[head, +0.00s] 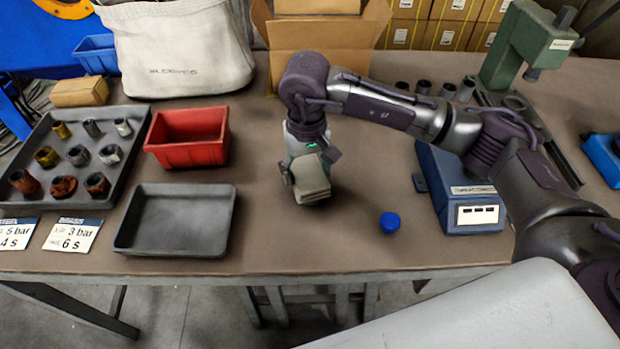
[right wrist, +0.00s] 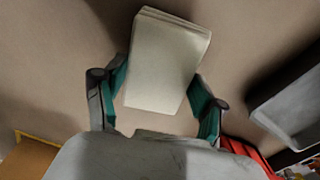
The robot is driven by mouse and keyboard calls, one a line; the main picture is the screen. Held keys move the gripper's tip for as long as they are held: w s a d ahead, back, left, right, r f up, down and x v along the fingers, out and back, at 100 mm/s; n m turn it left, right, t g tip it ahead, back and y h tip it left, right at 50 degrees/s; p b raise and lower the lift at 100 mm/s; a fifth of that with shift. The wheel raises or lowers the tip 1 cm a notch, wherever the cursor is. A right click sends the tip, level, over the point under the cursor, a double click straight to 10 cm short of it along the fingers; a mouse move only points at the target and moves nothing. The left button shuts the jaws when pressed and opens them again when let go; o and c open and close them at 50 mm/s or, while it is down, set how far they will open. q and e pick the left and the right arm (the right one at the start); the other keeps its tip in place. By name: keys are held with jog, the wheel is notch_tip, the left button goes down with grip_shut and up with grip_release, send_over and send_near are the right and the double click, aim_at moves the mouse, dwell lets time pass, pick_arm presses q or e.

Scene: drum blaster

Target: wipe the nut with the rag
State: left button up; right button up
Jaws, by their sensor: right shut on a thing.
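The rag (head: 311,182) is a pale beige folded pad. My right gripper (head: 304,165) is shut on it, low over the middle of the table; whether it touches the table I cannot tell. In the right wrist view the rag (right wrist: 165,62) sits between the two green-padded fingers. Several nuts lie in rows in a dark tray (head: 137,146) at the left. The front row has rusty brown ones, such as this nut (head: 63,187); others look brassy or grey. Which nut the task means I cannot tell. My left gripper is not in view.
An empty dark tray (head: 176,249) and a red bin (head: 188,138) stand between the nuts and my right gripper. A blue cap (head: 389,222) and a blue box (head: 462,190) are to the right. An open carton (head: 322,37) stands behind. Two printed cards lie at front left.

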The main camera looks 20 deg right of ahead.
jog(key=shift+w, duration=0.15)
jog(key=shift+r+p, duration=0.85)
jog(key=shift+r, duration=1.45)
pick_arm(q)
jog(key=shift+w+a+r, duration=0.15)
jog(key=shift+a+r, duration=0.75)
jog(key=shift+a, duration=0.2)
pick_arm(e)
jog(key=shift+r, duration=0.7)
jog(key=shift+r+p, duration=0.25)
jog(key=shift+p, duration=0.15)
notch_tip(320, 180, up, 2)
jog(key=shift+r+p, duration=0.15)
jog(key=shift+p, duration=1)
pick_arm(q)
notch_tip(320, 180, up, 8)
jog(key=p, duration=0.5)
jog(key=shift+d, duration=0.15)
pick_arm(e)
jog(key=s+d+r, duration=0.2)
jog(key=s+d, duration=0.3)
jog(key=s, duration=0.6)
jog(key=shift+d+r, duration=0.3)
jog(key=shift+d, duration=0.05)
